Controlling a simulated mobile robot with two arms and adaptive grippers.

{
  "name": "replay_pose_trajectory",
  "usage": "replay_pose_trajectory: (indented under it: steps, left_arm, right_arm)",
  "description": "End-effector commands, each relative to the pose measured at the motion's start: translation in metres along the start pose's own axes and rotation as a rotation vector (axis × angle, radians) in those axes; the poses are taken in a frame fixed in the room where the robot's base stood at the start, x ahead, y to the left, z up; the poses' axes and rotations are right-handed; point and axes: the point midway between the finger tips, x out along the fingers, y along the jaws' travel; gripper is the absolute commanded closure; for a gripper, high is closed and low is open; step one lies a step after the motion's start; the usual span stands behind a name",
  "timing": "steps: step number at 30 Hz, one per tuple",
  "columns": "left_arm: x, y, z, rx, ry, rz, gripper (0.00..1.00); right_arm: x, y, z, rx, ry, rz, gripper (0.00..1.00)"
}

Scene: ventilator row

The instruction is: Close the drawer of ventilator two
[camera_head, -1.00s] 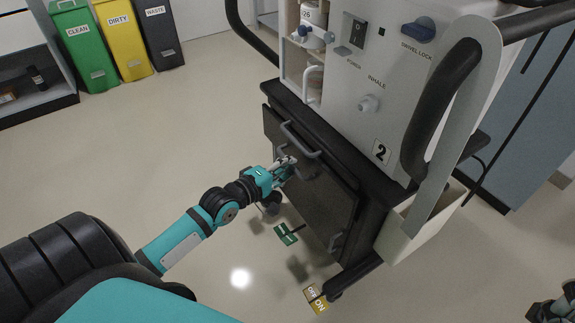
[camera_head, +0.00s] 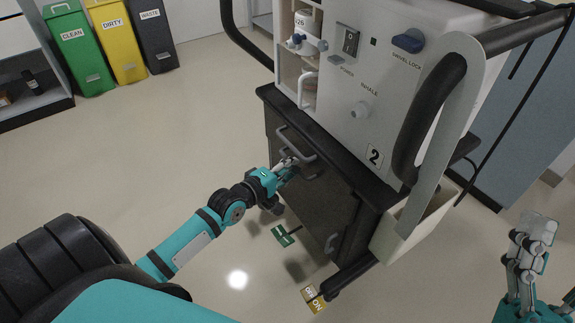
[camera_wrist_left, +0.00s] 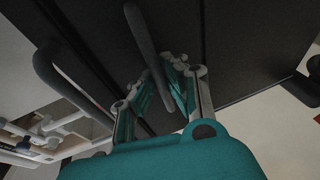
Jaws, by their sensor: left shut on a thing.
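Ventilator two (camera_head: 375,100) is a white machine on a dark cabinet, marked with a "2". The cabinet's dark drawer front (camera_head: 325,205) faces my left arm. In the head view the front sits close beneath the black ledge; I cannot tell whether a small gap is left. My left gripper (camera_head: 287,165) is at the upper part of this front. In the left wrist view its two fingers (camera_wrist_left: 155,100) stand on either side of a grey handle bar (camera_wrist_left: 148,45), shut on it. My right gripper (camera_head: 532,240) is at the lower right, away from the ventilator; its opening is unclear.
A cream side bin (camera_head: 415,225) hangs on the cabinet. Green (camera_head: 80,48), yellow (camera_head: 118,42) and dark bins stand at the back left. The floor at left is clear.

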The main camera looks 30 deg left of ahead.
Motion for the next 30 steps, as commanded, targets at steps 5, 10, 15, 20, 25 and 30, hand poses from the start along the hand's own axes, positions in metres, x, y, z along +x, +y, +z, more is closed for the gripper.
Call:
replay_pose_trajectory:
  steps: [5,10,15,20,25,30]
  left_arm:
    - [0.001,0.003,-0.001,0.005,0.002,0.008,1.00]
    - [0.001,0.003,-0.001,0.005,0.002,0.008,0.80]
    - [0.001,0.003,-0.001,0.003,0.001,0.006,0.66]
    - [0.001,0.002,0.000,0.002,0.001,0.005,0.66]
    - [-0.009,0.000,0.000,0.002,0.000,0.002,0.66]
    - [-0.040,-0.001,0.000,0.003,-0.001,0.000,0.66]
  right_arm:
    - [0.000,0.000,0.000,0.000,-0.001,0.000,0.42]
    - [0.000,0.000,0.000,0.000,0.000,0.000,0.42]
    - [0.000,0.000,0.000,0.000,0.001,0.000,0.42]
    - [0.000,0.000,0.000,0.000,0.001,0.000,0.42]
    - [0.000,0.000,0.000,0.000,0.003,-0.001,0.42]
    - [0.000,0.000,0.000,0.000,0.003,-0.001,0.42]
